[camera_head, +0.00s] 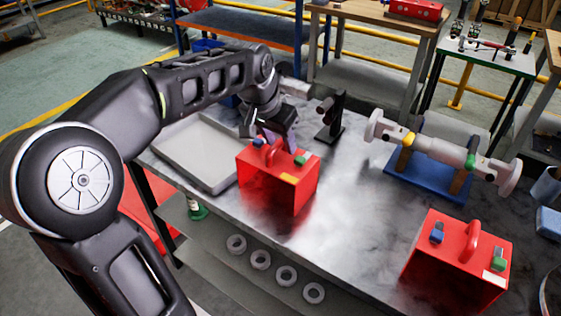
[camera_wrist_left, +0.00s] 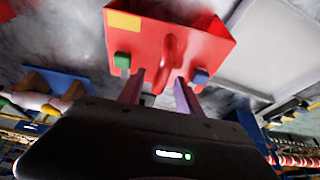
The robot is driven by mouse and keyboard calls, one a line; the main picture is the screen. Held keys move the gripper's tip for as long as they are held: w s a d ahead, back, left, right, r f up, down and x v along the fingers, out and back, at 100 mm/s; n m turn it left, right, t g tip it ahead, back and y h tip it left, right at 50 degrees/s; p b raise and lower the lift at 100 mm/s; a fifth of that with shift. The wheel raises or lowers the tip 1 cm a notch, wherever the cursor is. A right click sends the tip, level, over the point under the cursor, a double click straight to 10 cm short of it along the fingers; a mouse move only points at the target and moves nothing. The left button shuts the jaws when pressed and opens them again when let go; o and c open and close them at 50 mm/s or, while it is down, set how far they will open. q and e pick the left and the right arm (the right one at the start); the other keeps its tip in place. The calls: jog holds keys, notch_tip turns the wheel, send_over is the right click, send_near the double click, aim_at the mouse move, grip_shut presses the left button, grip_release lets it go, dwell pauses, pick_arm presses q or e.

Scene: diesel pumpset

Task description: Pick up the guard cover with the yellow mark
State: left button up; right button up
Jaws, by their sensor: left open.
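The guard cover with the yellow mark (camera_head: 262,193) is a red box on the metal bench, with a red loop handle, a blue tab and a green tab on top. It also shows in the wrist view (camera_wrist_left: 205,42), its yellow patch at the upper left. My left gripper (camera_head: 271,142) is over its top. In the wrist view my left gripper (camera_wrist_left: 160,88) has its fingers apart, one on each side of the handle's near end; I cannot tell whether they touch it. A second red guard cover (camera_head: 440,262) with a pale mark stands at the front right.
A grey tray (camera_head: 172,150) lies left of the marked cover. A black stand (camera_head: 331,125) is behind it. A pale shaft on a blue base (camera_head: 425,182) stands to the right. The bench between the two covers is clear.

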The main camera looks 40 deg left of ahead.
pick_arm(q)
jog(key=shift+w+f, duration=0.2)
jog(key=shift+f, duration=0.25)
jog(key=shift+c, duration=0.4)
grip_shut()
jog(key=shift+r, duration=0.1)
dwell(1.0)
